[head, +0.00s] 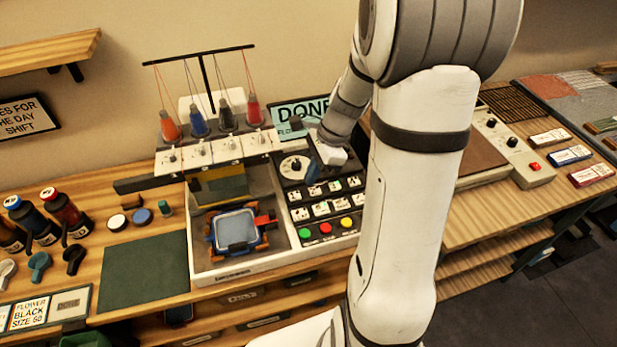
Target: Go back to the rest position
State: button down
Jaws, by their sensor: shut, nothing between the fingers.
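My gripper (312,170) is in the head view, at the end of my white and grey arm. It is shut and empty. It is over the back part of the button panel (328,232), close to the round dial (294,166). I cannot tell whether its tips touch the panel. My arm hides the right edge of the panel and part of the wall sign (292,112).
An embroidery machine (232,152) with thread cones stands left of my gripper, with a hooped frame (237,231) below. Bottles (66,212) and a dark green mat (146,270) are further left. A heat press control box (507,147) is at right.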

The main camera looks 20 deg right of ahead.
jog(key=shift+r, duration=0.1)
dwell(0.3)
jog(key=s+a+r+n+t+h, duration=0.1)
jog(key=s+a+r+n+h, duration=0.1)
jog(key=s+r+n, duration=0.4)
jog(key=s+a+r+n+t+h, duration=0.2)
jog(key=s+r+n, duration=0.4)
jog(key=n, duration=0.6)
jog(key=shift+s+a+n, duration=0.3)
jog(key=shift+s+a, duration=0.4)
jog(key=shift+s, duration=0.45)
